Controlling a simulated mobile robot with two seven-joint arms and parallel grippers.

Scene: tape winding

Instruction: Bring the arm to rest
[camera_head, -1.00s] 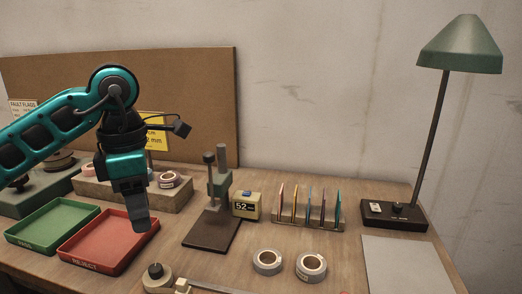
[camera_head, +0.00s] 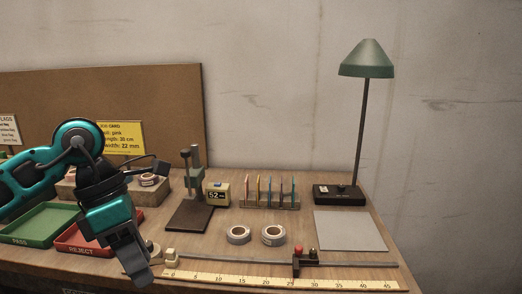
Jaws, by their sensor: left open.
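My left arm comes in from the left. Its gripper (camera_head: 137,272) hangs pointing down at the front edge of the bench, in front of the red REJECT tray and just left of the ruler's low end. I see nothing held in it. The gap between its fingers is hard to see from this side. My right gripper is not in view.
A green PASS tray (camera_head: 22,240) and red REJECT tray (camera_head: 68,247) lie at the left. A ruler (camera_head: 290,281) and rod (camera_head: 230,260) run along the front. Two tape rolls (camera_head: 238,235), a press stand (camera_head: 190,215), a rack (camera_head: 270,205) and a lamp (camera_head: 367,62) stand behind.

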